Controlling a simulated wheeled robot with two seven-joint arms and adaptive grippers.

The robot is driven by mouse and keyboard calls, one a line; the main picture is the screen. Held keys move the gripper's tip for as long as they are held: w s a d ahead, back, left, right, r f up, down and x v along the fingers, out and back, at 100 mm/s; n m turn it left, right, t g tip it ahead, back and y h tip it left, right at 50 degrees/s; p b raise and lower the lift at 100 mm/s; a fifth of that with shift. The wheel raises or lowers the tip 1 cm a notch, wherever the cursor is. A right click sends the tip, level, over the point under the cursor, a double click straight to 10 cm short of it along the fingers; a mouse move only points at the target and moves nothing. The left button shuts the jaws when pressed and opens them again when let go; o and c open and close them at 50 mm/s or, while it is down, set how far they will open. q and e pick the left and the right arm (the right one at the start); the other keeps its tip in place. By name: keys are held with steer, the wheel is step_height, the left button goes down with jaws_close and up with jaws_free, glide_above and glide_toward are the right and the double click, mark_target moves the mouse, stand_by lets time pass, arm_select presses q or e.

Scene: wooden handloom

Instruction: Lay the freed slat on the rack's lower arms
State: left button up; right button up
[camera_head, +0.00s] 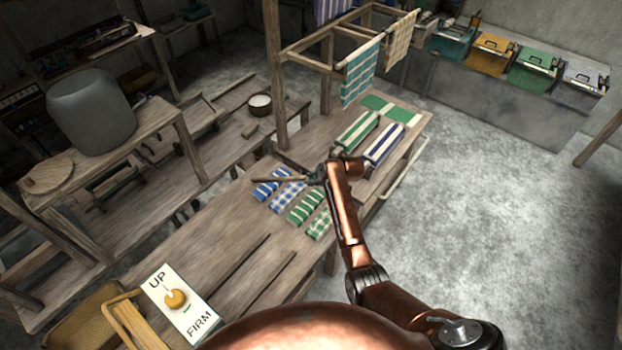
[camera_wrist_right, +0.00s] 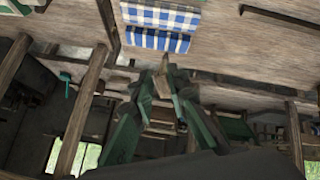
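A thin brown wooden slat (camera_head: 276,180) sticks out to the left from my right gripper (camera_head: 318,174), above the bench and the folded cloths. In the right wrist view my right gripper (camera_wrist_right: 168,88) has its green fingers close together, with a brown wooden piece (camera_wrist_right: 161,84) between them. The wooden rack (camera_head: 303,60) stands at the back of the bench, upper right of the gripper and apart from the slat. A teal checked cloth (camera_head: 361,74) and a tan cloth (camera_head: 400,40) hang on it. I cannot tell which bars are its lower arms. My left gripper is out of view.
Blue and green folded cloths (camera_head: 305,205) lie on the bench (camera_head: 215,235) under the gripper. Striped rolls (camera_head: 384,145) lie farther right. Dark strips (camera_head: 270,281) lie nearer, beside an UP/FIRM panel with an orange knob (camera_head: 175,299). The floor at right is clear.

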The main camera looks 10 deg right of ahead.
steer(key=shift+o, duration=1.2)
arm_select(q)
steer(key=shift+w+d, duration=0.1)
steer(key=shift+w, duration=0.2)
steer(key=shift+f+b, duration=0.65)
arm_select(e)
steer(key=v, duration=1.2)
